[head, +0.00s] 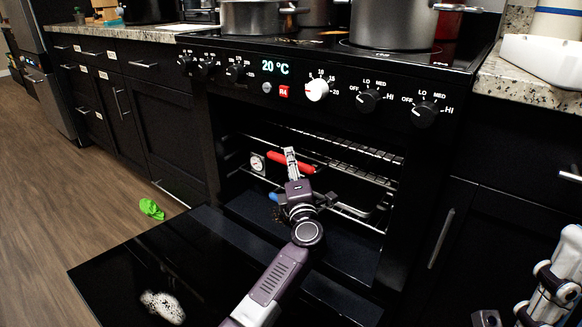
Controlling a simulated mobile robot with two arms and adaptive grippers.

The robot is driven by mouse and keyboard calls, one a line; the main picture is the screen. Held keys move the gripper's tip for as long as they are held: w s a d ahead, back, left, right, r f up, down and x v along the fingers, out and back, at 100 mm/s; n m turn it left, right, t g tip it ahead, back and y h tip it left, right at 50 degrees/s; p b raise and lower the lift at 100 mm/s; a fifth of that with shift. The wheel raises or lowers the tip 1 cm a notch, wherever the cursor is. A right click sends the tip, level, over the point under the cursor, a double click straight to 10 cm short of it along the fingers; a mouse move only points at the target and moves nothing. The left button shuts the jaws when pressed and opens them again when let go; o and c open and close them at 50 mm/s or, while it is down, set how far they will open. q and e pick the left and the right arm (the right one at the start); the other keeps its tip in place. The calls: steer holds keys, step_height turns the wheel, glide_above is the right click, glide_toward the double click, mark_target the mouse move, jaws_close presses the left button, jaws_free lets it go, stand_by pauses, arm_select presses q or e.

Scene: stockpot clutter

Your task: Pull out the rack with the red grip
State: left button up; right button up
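The oven (325,280) stands open with its black door (130,265) folded down. Inside, an upper wire rack (365,150) sits near the top, and a red grip (276,158) shows on a rack bar just below it. My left gripper (290,158) reaches into the opening and its pale finger crosses in front of the red grip. Whether it is closed around the grip is hidden by the finger and wrist. A blue grip (273,197) shows lower down, partly behind my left wrist. Part of my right arm shows at the lower right, with its fingertips out of view.
A round dial (257,162) hangs left of the red grip. Knobs (317,90) line the panel above the opening. Pots (392,25) stand on the cooktop. A white foamy patch (162,306) lies on the door. A green cloth (151,209) lies on the floor, which is otherwise clear at left.

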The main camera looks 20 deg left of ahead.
arm_select(q)
steer(key=shift+w+a, duration=0.1)
steer(key=shift+w, duration=0.1)
jaws_close()
stand_by(0.4)
